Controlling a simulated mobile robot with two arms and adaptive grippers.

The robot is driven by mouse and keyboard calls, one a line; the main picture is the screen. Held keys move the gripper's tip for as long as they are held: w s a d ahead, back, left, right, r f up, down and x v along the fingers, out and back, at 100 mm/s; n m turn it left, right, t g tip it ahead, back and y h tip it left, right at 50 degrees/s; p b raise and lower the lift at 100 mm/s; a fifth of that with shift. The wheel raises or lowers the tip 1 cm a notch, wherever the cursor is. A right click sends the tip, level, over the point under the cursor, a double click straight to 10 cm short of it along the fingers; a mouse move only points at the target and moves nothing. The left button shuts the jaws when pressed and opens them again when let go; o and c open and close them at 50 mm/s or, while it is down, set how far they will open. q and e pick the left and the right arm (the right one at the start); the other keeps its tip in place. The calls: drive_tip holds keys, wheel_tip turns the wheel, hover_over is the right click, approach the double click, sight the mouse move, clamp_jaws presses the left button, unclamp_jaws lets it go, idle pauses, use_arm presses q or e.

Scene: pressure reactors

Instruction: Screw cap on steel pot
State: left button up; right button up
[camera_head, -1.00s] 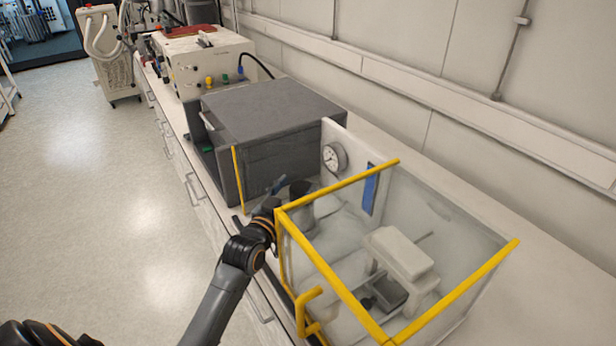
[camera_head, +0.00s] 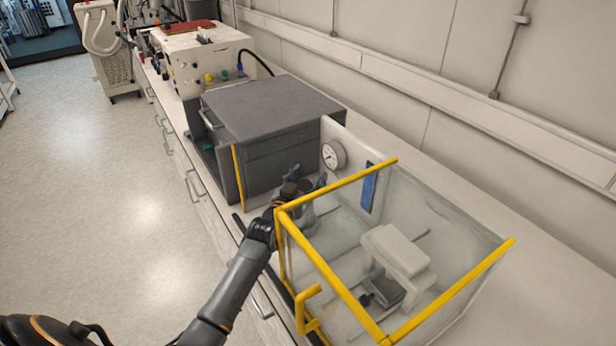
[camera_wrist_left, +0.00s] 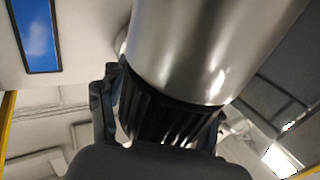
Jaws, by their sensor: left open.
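In the left wrist view the steel pot (camera_wrist_left: 205,45) is a shiny cylinder, and the black ribbed cap (camera_wrist_left: 170,118) sits against its end. I cannot tell whether the cap's thread is engaged. My left gripper (camera_wrist_left: 165,112) is open, with one finger on each side of the cap and a narrow gap visible by the left finger. In the head view my left gripper (camera_head: 307,184) is at the opening of the yellow-framed enclosure, close to the gauge panel. There the gripper and frame hide most of the pot and cap. My right gripper is not in view.
The clear enclosure (camera_head: 440,215) has yellow edge bars (camera_head: 340,290) close to my left arm. Inside are a white block-shaped device (camera_head: 398,250) and a white panel with a round gauge (camera_head: 333,156). A large grey box (camera_head: 270,110) stands just behind. The floor at left is clear.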

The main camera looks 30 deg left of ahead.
use_arm(q)
clamp_jaws()
idle(0.5)
drive_tip(key=shift+o, duration=2.3)
unclamp_jaws()
drive_tip(key=s, duration=0.7)
drive_tip(key=shift+s+d, duration=0.15)
drive_tip(key=shift+s, duration=0.15)
drive_tip(key=shift+f, duration=0.1)
